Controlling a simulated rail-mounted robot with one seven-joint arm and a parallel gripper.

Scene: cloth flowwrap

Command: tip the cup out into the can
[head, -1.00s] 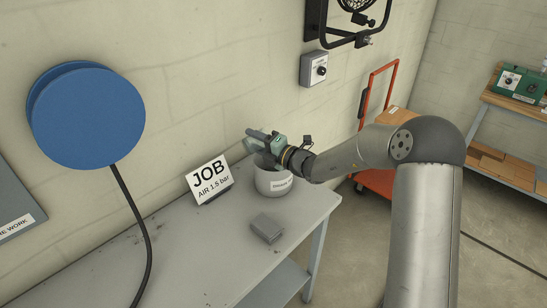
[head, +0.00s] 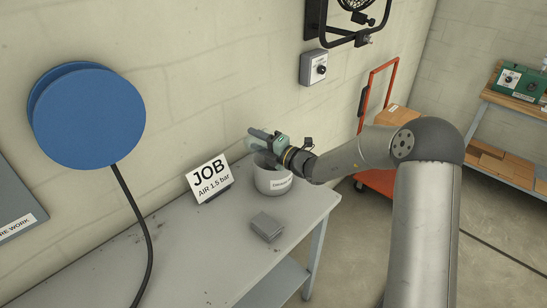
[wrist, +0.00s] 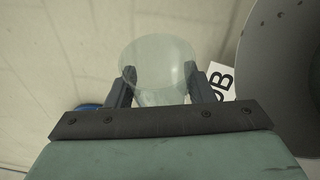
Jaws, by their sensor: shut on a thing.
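My gripper (head: 257,137) is above the can's rim, toward the wall side. In the wrist view my gripper (wrist: 160,88) is shut on a clear, see-through cup (wrist: 158,60), one finger on each side. The cup is very faint in the head view, so its tilt and contents cannot be told there. The can's grey rim and inner wall (wrist: 285,50) show at the right of the wrist view, beside the cup.
A white JOB sign (head: 209,178) stands on the bench left of the can. A small grey block (head: 266,227) lies in front of the can. A blue reel (head: 87,115) with a hanging black hose is at the left. The wall is close behind.

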